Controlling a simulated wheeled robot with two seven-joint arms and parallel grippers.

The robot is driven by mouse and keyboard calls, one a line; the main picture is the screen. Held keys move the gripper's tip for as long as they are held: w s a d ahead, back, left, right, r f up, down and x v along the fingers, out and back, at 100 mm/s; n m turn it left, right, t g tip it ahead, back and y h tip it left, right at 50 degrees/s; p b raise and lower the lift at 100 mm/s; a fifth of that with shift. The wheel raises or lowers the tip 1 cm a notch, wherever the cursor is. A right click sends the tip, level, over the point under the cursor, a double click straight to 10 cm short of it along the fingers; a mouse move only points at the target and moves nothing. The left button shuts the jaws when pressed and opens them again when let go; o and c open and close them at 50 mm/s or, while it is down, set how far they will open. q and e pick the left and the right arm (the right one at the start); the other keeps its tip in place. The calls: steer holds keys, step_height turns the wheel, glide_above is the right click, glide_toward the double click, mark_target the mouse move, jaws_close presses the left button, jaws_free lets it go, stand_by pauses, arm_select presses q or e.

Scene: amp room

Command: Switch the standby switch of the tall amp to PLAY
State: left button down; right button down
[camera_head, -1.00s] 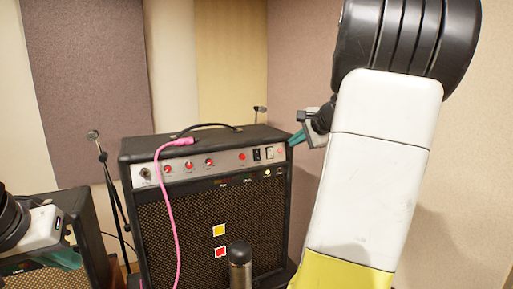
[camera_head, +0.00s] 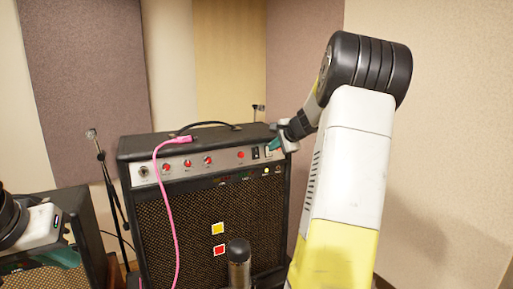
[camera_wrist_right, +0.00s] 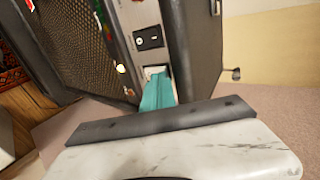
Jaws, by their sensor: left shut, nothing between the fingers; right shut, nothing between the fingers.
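The tall amp (camera_head: 215,215) stands upright in the middle of the head view. Its silver control panel (camera_head: 222,160) has red knobs, a black switch (camera_head: 256,153) and a pale-framed switch to the right of it. The black switch also shows in the right wrist view (camera_wrist_right: 149,38). My right gripper (camera_head: 274,147) is shut and empty, its teal fingertips at the pale-framed switch (camera_wrist_right: 154,71). The fingers hide most of that switch; I cannot tell its position or whether they touch it. My left gripper (camera_head: 68,258) is shut and empty, far left, away from the tall amp.
A second amp (camera_head: 85,225) stands at the left, with a microphone stand (camera_head: 110,188) behind. A dark microphone-like cylinder (camera_head: 239,262) stands in front. Free room lies right of the tall amp.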

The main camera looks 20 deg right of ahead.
steer(key=shift+w+r, duration=0.1)
steer(key=shift+w, duration=0.25)
steer(key=shift+r, duration=0.15)
